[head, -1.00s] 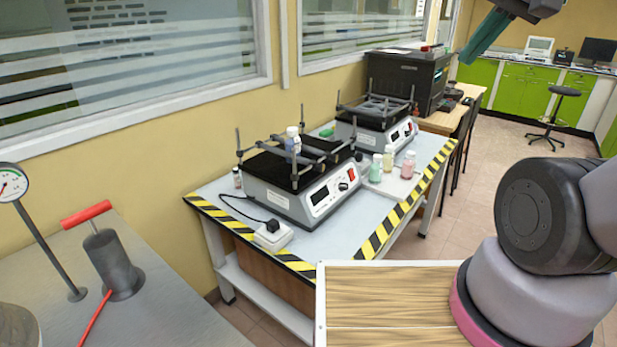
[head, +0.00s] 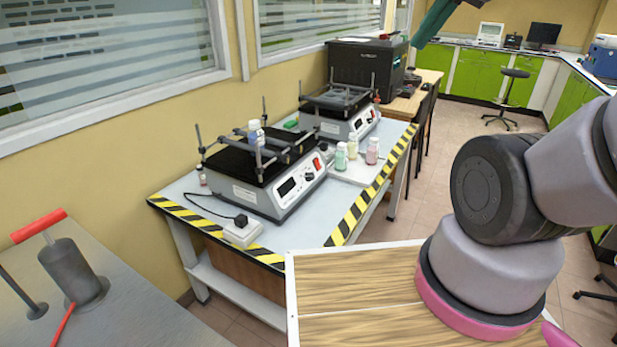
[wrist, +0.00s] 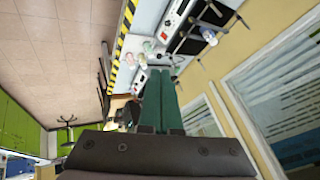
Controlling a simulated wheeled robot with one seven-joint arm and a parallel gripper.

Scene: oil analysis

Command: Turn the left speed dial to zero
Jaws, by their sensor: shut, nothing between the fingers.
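Two shakers stand on the striped-edge table. The nearer, left shaker (head: 262,200) has a sloped white front panel with a dark display, a red switch (head: 317,163) and a small dark speed dial (head: 308,175). The dial's setting is too small to read. The farther shaker (head: 345,126) has a similar panel. My gripper (head: 432,22) is only partly in the head view, at the top edge, well apart from both shakers. In the wrist view my gripper's two green fingers (wrist: 160,78) lie together, shut and empty, with a shaker panel (wrist: 173,20) beyond them.
A white bottle (head: 256,132) stands on the left shaker. Green, yellow and pink bottles (head: 353,148) stand on a tray right of it. A white power adapter (head: 242,232) lies near the table's front-left corner. A metal bench (head: 130,310) is at left. Floor right of the table is open.

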